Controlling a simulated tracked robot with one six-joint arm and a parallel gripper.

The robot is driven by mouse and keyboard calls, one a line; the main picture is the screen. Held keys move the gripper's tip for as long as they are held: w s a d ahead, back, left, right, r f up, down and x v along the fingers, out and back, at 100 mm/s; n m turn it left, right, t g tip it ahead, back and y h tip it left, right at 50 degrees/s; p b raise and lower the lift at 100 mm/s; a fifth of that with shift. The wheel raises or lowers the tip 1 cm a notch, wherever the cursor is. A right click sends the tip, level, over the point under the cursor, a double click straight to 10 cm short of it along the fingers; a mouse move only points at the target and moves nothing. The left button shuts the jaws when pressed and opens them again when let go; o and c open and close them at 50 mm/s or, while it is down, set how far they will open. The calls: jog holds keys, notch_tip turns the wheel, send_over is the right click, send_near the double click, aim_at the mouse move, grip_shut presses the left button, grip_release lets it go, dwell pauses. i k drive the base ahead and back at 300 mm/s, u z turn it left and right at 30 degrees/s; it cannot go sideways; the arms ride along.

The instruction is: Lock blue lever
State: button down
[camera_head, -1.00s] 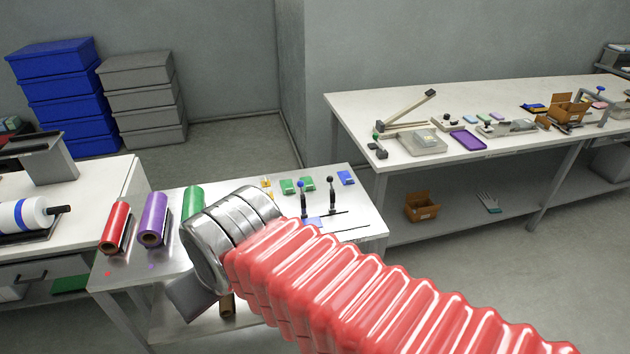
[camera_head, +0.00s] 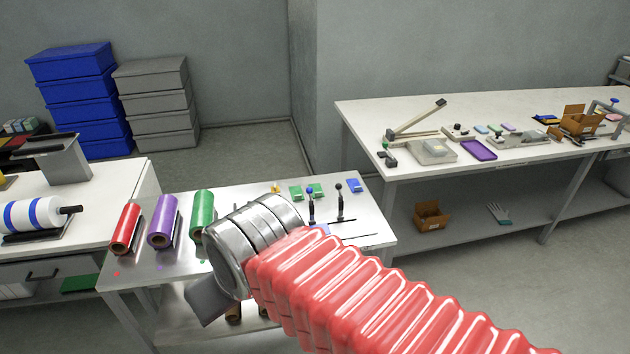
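My arm, in a red ribbed sleeve, reaches in from the lower right. Its metal wrist covers the middle of the table and comes close to the levers' left in the picture. Part of my gripper (camera_head: 207,301) shows as a grey piece below the wrist, over the table's front; its fingertips are hidden.
A long workbench (camera_head: 400,108) with tools stands to the right. Blue crates (camera_head: 75,90) are stacked behind.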

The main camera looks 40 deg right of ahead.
aim_at(309, 190)
jog(key=z, duration=0.45)
jog(key=i, duration=1)
jog(key=z, duration=0.05)
